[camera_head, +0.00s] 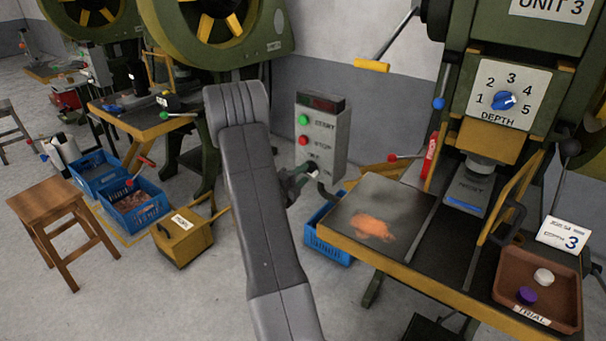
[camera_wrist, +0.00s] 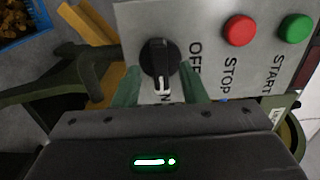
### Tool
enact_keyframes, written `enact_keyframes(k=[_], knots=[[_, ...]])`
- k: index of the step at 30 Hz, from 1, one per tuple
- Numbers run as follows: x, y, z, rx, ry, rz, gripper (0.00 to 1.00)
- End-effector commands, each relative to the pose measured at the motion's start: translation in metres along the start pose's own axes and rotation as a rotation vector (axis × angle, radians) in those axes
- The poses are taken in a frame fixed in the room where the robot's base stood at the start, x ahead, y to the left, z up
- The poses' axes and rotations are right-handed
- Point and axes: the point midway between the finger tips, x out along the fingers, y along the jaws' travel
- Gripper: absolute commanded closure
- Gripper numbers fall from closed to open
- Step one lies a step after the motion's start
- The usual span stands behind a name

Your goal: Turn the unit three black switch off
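The black switch (camera_wrist: 158,60) is a round knob on the grey control box (camera_head: 323,128) beside the unit 3 press. In the wrist view its white mark points down towards a partly hidden label ending in N, and the OFF label lies to its right. My gripper (camera_wrist: 160,88) is open, with one green finger on each side below the knob and a gap between them. I cannot tell whether either finger touches the knob. In the head view my gripper (camera_head: 303,180) is at the box's lower part, and my arm and gripper hide the switch.
The red STOP button (camera_wrist: 239,30) and green START button (camera_wrist: 295,28) are on the same panel. The press table (camera_head: 375,215) with an orange pile is right of my gripper. A depth dial (camera_head: 503,100) and a brown tray (camera_head: 510,297) are farther right. A blue crate (camera_head: 328,243) stands below.

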Motion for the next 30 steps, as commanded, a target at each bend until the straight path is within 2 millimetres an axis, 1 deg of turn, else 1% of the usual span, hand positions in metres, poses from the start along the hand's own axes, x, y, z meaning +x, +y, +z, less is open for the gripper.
enact_keyframes(k=[1, 4, 12, 14, 15, 17, 18, 25, 30], knots=[[0.0046, -0.0004, -0.0006, 0.000, 0.001, -0.001, 0.62], [0.0088, -0.0002, -0.0003, -0.001, 0.000, -0.001, 0.62], [0.0099, 0.0001, -0.0001, -0.001, -0.001, -0.001, 0.62], [0.0098, 0.0001, -0.0001, -0.001, -0.001, -0.001, 0.72], [0.0098, 0.0001, -0.0001, -0.001, 0.000, -0.001, 0.80], [0.0097, 0.0001, -0.0001, -0.001, 0.000, -0.001, 0.91], [0.0097, 0.0001, -0.0001, -0.001, 0.000, -0.001, 0.99], [0.0096, 0.0005, -0.0002, -0.007, 0.000, 0.000, 1.00], [0.0096, 0.0013, -0.0002, -0.050, 0.000, 0.000, 1.00]])
